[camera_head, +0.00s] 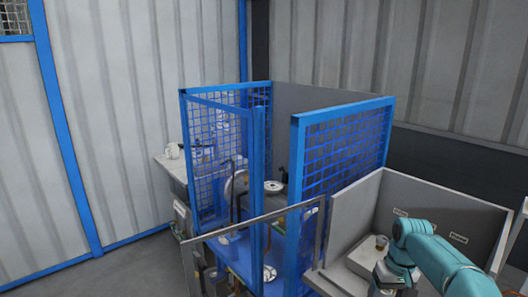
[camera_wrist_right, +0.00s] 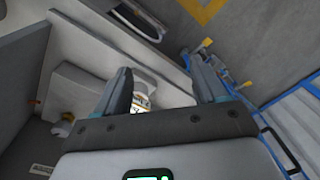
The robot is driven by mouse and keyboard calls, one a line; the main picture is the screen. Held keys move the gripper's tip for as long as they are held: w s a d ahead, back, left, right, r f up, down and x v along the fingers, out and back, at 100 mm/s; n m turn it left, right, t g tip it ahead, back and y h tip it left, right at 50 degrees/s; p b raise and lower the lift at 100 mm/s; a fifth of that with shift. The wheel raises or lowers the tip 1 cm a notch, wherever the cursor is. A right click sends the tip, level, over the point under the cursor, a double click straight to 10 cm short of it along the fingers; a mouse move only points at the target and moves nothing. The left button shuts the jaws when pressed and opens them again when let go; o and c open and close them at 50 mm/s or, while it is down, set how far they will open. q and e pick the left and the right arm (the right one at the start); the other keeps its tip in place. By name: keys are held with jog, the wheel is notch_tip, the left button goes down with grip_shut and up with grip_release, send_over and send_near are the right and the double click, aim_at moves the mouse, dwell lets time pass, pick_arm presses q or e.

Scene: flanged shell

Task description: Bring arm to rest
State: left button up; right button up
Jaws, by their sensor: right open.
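My right arm (camera_head: 450,265) is teal and comes in from the lower right in the head view, bent at a joint near the grey-walled bench. Its gripper is hard to make out there. In the right wrist view my right gripper (camera_wrist_right: 165,90) shows two dark fingers set wide apart, open, with nothing held between them. A pale object with a yellowish part shows beyond the fingers, too partly hidden to name. My left gripper is not in either view.
A blue mesh cage (camera_head: 345,140) with machinery inside stands mid-view. A grey-walled bench (camera_head: 345,215) stands right of it, with a small cup (camera_head: 381,243) on a white block. A metal rail (camera_head: 255,221) crosses in front. Floor (camera_head: 120,270) at lower left is clear.

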jog(key=s+a+f+y, duration=0.1)
jog(key=s+a+f, duration=0.45)
jog(key=f, duration=0.45)
jog(key=s+a+f+y, duration=0.1)
jog(key=s+a+f, duration=0.3)
jog(key=a+f, duration=0.45)
jog(key=s+a+f, duration=0.1)
jog(key=s+f, duration=0.1)
jog(key=s, duration=0.5)
jog(key=s+a+f+m, duration=0.1)
jog(key=s+a+f, duration=0.1)
jog(key=s, duration=0.6)
jog(key=s+a+f+m+y+b, duration=0.1)
jog(key=s+a+f, duration=0.1)
jog(key=s, duration=0.5)
jog(key=shift+s+f, duration=0.15)
jog(key=shift+f, duration=0.6)
